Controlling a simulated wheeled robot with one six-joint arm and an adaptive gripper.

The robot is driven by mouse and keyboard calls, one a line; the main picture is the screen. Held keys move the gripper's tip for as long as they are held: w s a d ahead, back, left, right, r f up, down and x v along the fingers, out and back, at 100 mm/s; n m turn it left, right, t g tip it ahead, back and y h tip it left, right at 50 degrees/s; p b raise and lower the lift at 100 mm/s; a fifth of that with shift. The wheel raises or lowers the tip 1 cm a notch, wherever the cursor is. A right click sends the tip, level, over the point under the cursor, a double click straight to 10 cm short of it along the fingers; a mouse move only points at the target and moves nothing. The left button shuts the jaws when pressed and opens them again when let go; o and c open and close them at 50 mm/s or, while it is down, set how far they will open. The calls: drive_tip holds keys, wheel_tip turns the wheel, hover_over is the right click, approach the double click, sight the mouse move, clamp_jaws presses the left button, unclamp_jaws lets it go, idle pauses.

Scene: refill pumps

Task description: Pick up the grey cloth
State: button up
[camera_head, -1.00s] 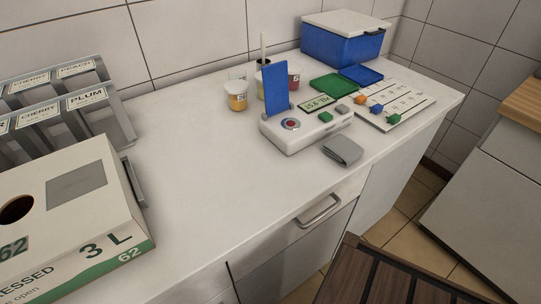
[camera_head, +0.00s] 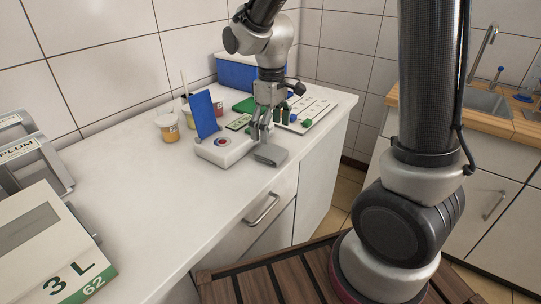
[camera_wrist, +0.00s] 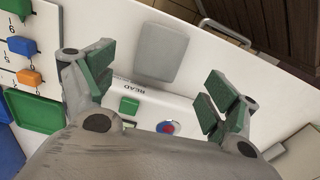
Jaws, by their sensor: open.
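The grey cloth (camera_head: 270,155) lies folded on the white counter, close to the front edge and beside the white device (camera_head: 222,150). In the wrist view the cloth (camera_wrist: 158,52) is a grey rounded rectangle lying just beyond the gap between the fingers, next to the device's edge. My gripper (camera_head: 265,124) points down over the right part of the device, just behind the cloth. In the wrist view my gripper (camera_wrist: 160,84) has its green-padded fingers wide apart, with nothing held between them. The gripper hides part of the device in the head view.
A blue upright panel (camera_head: 204,114) and small cups (camera_head: 168,128) stand by the device. A sheet with coloured sliders (camera_head: 312,112) and a blue box (camera_head: 238,75) are behind. A carton (camera_head: 50,245) is at left. The counter's middle is clear.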

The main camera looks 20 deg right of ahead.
sight(272, 151)
wheel_tip(272, 151, down, 8)
drive_tip(key=shift+d+r, duration=0.1)
drive_tip(key=shift+c, duration=0.5)
drive_tip(key=c, duration=0.8)
